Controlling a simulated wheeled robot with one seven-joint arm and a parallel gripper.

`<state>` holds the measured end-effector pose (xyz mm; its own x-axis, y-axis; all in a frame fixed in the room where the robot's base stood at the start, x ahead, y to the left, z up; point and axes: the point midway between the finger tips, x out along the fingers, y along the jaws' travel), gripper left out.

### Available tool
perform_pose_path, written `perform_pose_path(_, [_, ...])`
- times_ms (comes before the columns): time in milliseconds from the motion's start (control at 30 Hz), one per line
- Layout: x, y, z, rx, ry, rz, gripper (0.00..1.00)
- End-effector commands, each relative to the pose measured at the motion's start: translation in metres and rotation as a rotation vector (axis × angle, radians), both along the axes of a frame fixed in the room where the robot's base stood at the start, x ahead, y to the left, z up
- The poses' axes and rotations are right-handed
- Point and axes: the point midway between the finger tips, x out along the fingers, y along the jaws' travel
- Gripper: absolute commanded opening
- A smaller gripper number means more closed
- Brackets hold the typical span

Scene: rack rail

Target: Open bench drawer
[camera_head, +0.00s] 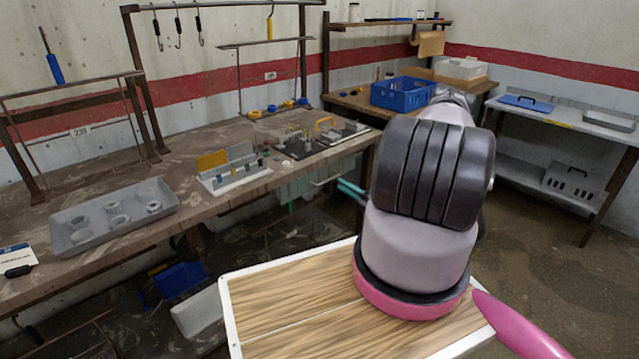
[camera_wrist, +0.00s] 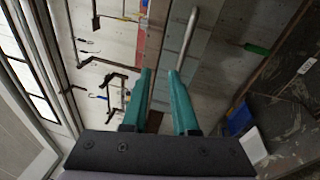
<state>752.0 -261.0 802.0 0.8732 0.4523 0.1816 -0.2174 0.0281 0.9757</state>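The bench drawer (camera_head: 300,187) is a pale grey-green front under the workbench top, partly in shadow. Its metal bar handle (camera_head: 326,182) shows just left of my gripper (camera_head: 350,188). In the wrist view, the handle (camera_wrist: 187,38) is a grey rod beyond the fingers, its near end close to the tip of the right finger. I cannot tell whether it touches. My gripper's teal fingers (camera_wrist: 160,73) stand apart with a clear gap and nothing between them. My arm hides part of the bench's right end in the head view.
The workbench (camera_head: 225,205) carries a grey tray (camera_head: 75,238) with round parts, a small holder (camera_head: 235,180) and a dark fixture board (camera_head: 290,150). A blue bin (camera_head: 180,281) and a white bin (camera_head: 198,313) lie below. Open floor (camera_head: 540,270) shows at right.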

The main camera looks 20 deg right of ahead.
Motion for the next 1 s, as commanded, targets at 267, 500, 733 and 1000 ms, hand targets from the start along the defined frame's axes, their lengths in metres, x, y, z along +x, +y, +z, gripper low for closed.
perform_pose_path(267, [-0.012, -0.011, -0.039, 0.114, 0.046, -0.109, 0.27])
perform_pose_path(500, [0.021, 0.002, -0.032, 0.112, 0.045, -0.104, 0.27])
perform_pose_path(733, [0.061, 0.016, -0.024, 0.111, 0.044, -0.105, 0.27])
perform_pose_path(1000, [0.084, 0.024, -0.019, 0.112, 0.046, -0.107, 0.27])
